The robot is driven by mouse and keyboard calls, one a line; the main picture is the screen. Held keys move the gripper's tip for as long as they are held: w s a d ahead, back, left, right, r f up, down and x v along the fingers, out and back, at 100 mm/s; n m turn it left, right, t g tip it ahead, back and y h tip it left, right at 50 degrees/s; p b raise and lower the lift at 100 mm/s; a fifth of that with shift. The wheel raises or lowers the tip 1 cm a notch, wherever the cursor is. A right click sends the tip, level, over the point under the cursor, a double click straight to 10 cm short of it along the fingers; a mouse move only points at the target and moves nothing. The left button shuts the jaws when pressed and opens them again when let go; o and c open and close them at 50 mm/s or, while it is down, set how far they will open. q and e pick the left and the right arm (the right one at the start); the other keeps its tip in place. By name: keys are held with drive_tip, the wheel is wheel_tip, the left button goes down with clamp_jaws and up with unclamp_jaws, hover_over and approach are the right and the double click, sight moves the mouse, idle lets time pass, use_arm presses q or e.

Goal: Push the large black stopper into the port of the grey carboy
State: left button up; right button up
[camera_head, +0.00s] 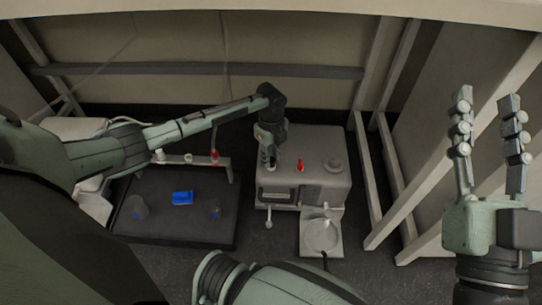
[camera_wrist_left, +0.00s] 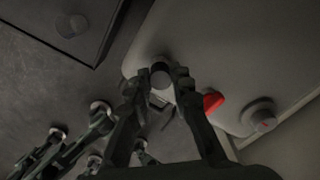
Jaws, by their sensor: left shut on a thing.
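The grey carboy (camera_head: 335,190) is a boxy body right of the dark platform, and its top also shows in the left wrist view (camera_wrist_left: 220,50). My left gripper (camera_head: 269,162) points down at the left end of the carboy's top. In the left wrist view its fingers (camera_wrist_left: 162,78) are closed around a small round piece (camera_wrist_left: 160,75), which seems to be the stopper. The fingers hide most of it, and I cannot tell how deep it sits in the port. My right gripper (camera_head: 487,125) is raised at the right, fingers apart and empty.
A red part (camera_head: 300,164) and a round grey cap (camera_head: 333,164) stand on the carboy's top. A pale tray (camera_head: 321,238) is in front. The dark platform (camera_head: 160,232) at left carries a blue block (camera_head: 182,198) and flasks. White frame posts (camera_head: 400,180) stand at right.

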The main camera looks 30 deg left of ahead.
use_arm(q)
drive_tip(key=o, duration=1)
wheel_tip(320, 180, up, 12)
